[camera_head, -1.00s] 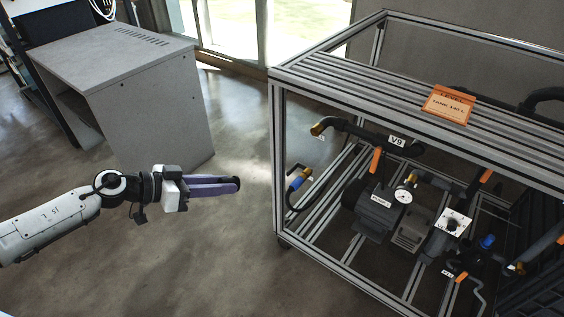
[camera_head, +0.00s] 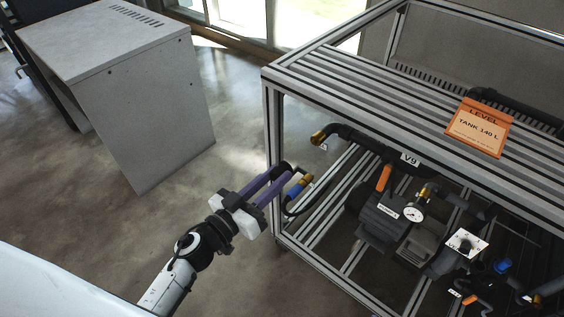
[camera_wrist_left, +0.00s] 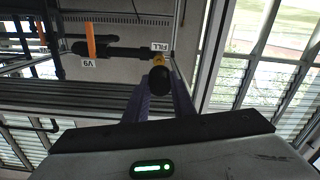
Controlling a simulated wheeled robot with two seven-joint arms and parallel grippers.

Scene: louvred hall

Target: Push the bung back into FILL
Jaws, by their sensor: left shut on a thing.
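My left gripper (camera_head: 282,171) reaches in from the lower left in the head view, its purple fingers pointing up and right at the frame's near corner post. In the wrist view the fingers (camera_wrist_left: 160,88) are shut on a dark round bung (camera_wrist_left: 158,81). The bung is hard to make out in the head view. FILL is the brass-ended dark pipe mouth (camera_head: 318,137), above and right of my fingertips and apart from them. In the wrist view its upside-down FILL label (camera_wrist_left: 160,47) shows just beyond the bung, which partly covers the mouth. My right gripper is out of view.
A hose with a blue and brass end (camera_head: 297,188) hangs close beside my fingertips. The metal frame (camera_head: 272,120) holds the V9 pipe with its orange handle (camera_head: 384,178), a gauge (camera_head: 412,213) and a pump. A grey cabinet (camera_head: 150,110) stands left; open floor lies between.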

